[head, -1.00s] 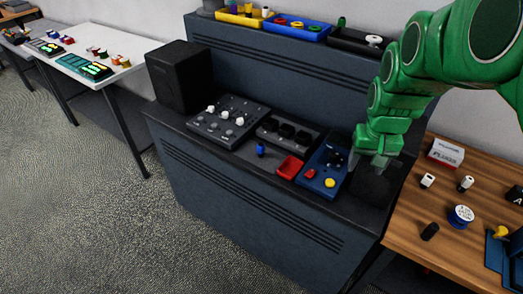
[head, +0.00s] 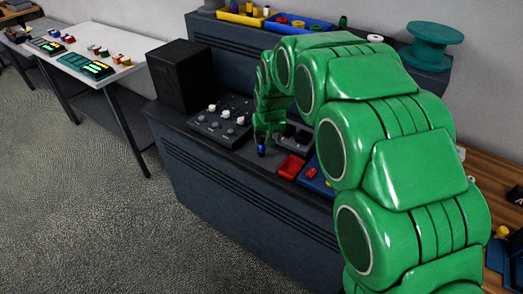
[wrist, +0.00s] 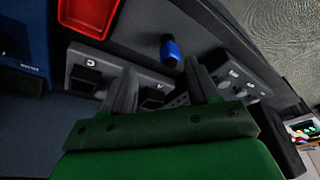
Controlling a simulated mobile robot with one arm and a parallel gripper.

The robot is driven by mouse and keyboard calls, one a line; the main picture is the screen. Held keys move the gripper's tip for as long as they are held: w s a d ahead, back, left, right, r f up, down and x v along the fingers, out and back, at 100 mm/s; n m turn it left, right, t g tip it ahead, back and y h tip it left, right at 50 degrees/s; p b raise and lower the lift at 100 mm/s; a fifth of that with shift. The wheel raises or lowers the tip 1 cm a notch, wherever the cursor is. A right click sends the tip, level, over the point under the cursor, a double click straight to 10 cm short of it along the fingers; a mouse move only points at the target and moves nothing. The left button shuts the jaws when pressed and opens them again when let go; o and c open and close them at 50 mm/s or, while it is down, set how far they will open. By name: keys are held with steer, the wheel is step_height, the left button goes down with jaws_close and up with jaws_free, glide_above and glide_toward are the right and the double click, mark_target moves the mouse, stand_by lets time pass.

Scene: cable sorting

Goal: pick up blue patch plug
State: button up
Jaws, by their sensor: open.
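The blue patch plug (head: 261,150) stands on the dark console top, left of the red tray, in the head view. In the wrist view the blue plug (wrist: 170,50) shows beyond my fingertips, with a gap between it and them. My gripper (wrist: 160,82) is open and empty, its two grey fingers spread apart. In the head view my gripper (head: 264,138) is small and partly hidden by my green arm, just above the plug.
A knob panel (head: 222,118) lies left of the plug and a dark socket block (head: 295,137) right of it. The red tray (head: 291,167) and a blue panel (head: 316,182) are nearby. A black box (head: 182,75) stands at the console's left end.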

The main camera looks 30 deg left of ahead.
mark_target(262, 143)
steer(key=shift+s+a+f, duration=0.1)
steer(key=shift+a+f, duration=0.1)
steer(key=shift+a, duration=0.25)
steer(key=shift+s+a+f, duration=0.1)
steer(key=shift+a+f, duration=0.05)
steer(key=shift+a, duration=0.25)
steer(key=shift+x, duration=1.35)
steer(key=shift+w+x, duration=0.1)
steer(key=shift+x, duration=1.2)
steer(key=shift+w+x, duration=0.15)
steer(key=shift+x, duration=1.1)
steer(key=shift+a+r, duration=0.1)
steer(key=shift+a, duration=0.1)
steer(key=c, duration=1.1)
steer(key=shift+r, duration=0.15)
